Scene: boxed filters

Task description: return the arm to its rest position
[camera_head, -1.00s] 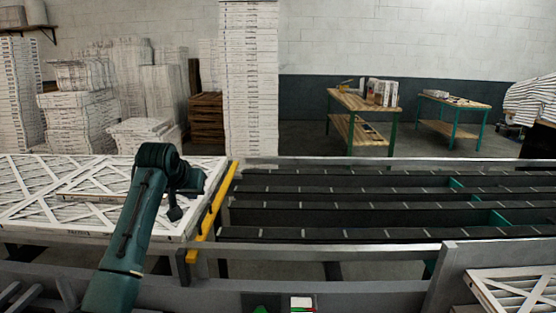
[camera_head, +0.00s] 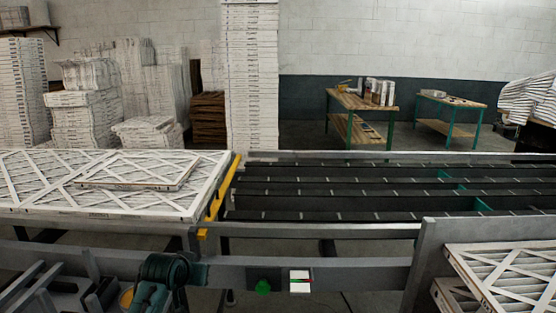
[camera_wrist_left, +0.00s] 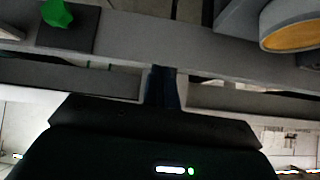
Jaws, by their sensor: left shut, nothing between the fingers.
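My left arm (camera_head: 165,278) is dark teal and shows low in the head view, left of centre, in front of the grey rail. Its fingers cannot be made out clearly there. In the left wrist view my left gripper (camera_wrist_left: 163,88) is dark, with its fingers together and nothing held between them. A grey beam runs across behind the fingers. My right gripper is in neither view.
White lattice filters (camera_head: 130,192) lie on the left, beside a yellow guide bar (camera_head: 222,188). A slatted conveyor (camera_head: 350,200) runs right. A green button (camera_head: 263,287) is on the front rail; a yellow-lined round part (camera_wrist_left: 295,30) is near the gripper.

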